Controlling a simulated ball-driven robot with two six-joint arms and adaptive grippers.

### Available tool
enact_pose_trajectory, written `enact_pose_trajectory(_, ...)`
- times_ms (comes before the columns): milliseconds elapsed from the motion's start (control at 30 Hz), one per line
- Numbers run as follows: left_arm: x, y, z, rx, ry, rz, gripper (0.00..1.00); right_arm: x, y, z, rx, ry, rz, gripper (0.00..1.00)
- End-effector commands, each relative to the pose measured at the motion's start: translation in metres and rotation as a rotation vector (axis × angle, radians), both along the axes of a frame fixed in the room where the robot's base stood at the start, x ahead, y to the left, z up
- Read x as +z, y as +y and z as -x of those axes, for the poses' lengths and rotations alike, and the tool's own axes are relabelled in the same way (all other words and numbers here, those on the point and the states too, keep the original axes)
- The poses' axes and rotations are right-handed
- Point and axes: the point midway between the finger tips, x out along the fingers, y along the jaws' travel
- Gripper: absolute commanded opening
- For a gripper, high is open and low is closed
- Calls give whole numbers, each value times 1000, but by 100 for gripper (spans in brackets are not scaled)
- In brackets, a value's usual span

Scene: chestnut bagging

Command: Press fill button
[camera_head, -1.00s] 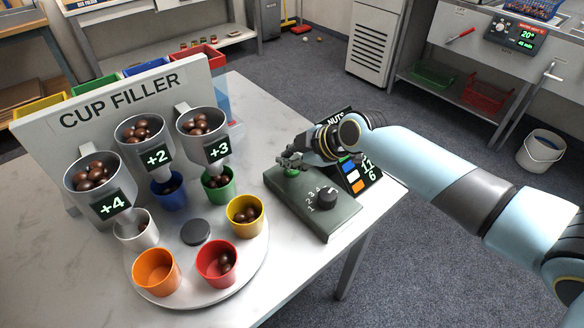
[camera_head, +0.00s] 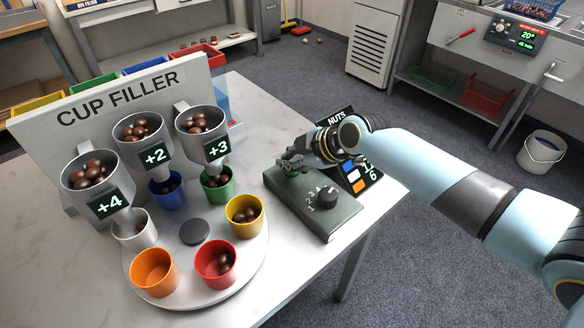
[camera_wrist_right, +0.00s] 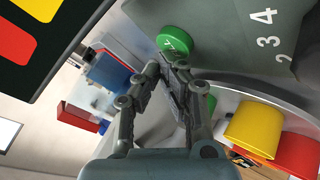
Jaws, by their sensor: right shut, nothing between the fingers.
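The green fill button (camera_wrist_right: 175,41) sits on the dark green control box (camera_head: 318,214), at the box's far end; in the head view the gripper partly covers it. My right gripper (camera_head: 291,165) is shut and empty, its fingertips right at the button. In the right wrist view the closed fingertips (camera_wrist_right: 170,62) are at the button's edge; I cannot tell whether they touch it. A black dial (camera_head: 327,197) with numbers is on the same box. My left gripper is not in view.
A nuts display (camera_head: 354,176) stands behind the box, partly behind my right arm. To the left, a round turntable (camera_head: 185,287) carries several coloured cups, such as the yellow cup (camera_head: 245,215), under hoppers of chestnuts (camera_head: 201,120). The table's right edge is close to the box.

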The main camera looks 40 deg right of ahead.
Motion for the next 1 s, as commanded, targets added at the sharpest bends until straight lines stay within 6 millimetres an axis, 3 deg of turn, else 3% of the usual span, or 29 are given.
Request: enact_pose_trajectory(1000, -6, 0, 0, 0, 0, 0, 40, -7, 0, 0, 1, 1, 0, 0)
